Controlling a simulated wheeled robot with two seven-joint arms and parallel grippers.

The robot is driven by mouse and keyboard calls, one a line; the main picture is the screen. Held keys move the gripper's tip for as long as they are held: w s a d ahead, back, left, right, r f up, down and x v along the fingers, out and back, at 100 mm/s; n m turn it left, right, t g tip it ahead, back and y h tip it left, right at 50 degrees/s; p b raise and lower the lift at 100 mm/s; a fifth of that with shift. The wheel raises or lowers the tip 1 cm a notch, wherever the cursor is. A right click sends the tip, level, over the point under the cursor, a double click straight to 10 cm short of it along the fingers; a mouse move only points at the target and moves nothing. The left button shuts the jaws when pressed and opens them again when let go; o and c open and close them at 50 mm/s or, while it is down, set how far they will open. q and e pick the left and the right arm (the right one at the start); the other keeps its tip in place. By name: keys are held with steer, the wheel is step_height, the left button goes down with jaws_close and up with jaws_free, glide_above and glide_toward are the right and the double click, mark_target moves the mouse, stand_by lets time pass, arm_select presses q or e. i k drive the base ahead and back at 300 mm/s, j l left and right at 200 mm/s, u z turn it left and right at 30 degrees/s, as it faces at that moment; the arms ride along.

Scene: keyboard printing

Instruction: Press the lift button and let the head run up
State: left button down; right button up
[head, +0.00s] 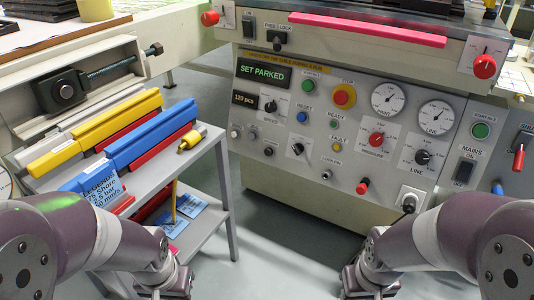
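The machine's control panel (345,122) faces me, its display (264,72) reading "SET PARKED". I cannot pick out a button legibly marked lift. Its push buttons include a green one (308,85), a blue one (302,117) and a large red stop button on a yellow ring (344,96). A green light (333,124) and a yellow light (336,147) sit lower. Another green button (480,130) is at the right. My two arms come in from the lower corners, well short of the panel. Their wrists reach the bottom edge; both grippers are out of view.
A grey trolley (228,175) at the left carries yellow (120,122) and blue (150,135) bars. A pink-red bar (370,30) runs along the machine's upper edge. Black mains switch (464,171) and plugged cable (410,202) are at lower right. Floor (285,240) between my arms is clear.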

mark_target(268, 152)
steer(key=i+l+u, duration=0.1)
steer(key=l, duration=0.3)
steer(key=i+l+u, duration=0.1)
steer(key=l, duration=0.3)
steer(key=i+l, duration=0.15)
steer(key=l, duration=0.3)
steer(key=u, duration=0.05)
